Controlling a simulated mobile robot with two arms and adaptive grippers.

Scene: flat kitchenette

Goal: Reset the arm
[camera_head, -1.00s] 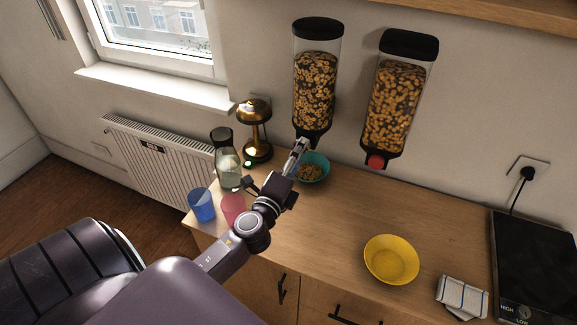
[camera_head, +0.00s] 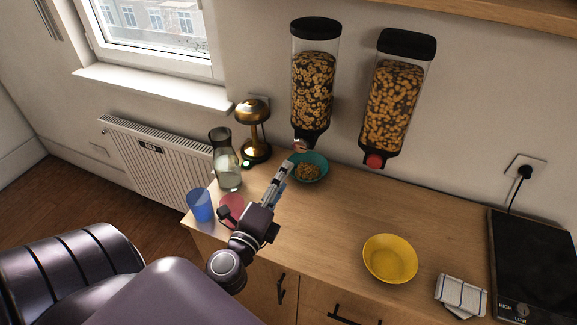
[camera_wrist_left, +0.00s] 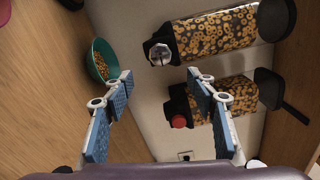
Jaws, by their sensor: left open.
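My left gripper (camera_head: 278,182) is over the counter in the head view, in front of the teal bowl (camera_head: 321,166) and apart from it. In the left wrist view the left gripper (camera_wrist_left: 160,85) has its two fingers spread apart with nothing between them. The teal bowl holds cereal and stands beneath the left cereal dispenser (camera_head: 314,90); it also shows in the left wrist view (camera_wrist_left: 97,48). A second dispenser (camera_head: 393,105) with a red knob hangs to the right. My right gripper is not seen.
A blue cup (camera_head: 199,206), a pink cup (camera_head: 229,203), a glass carafe (camera_head: 227,170) and a brass lamp (camera_head: 253,125) stand at the counter's left end. A yellow bowl (camera_head: 390,259), a folded cloth (camera_head: 461,294) and a black hob (camera_head: 535,265) are at the right. The counter's middle is clear.

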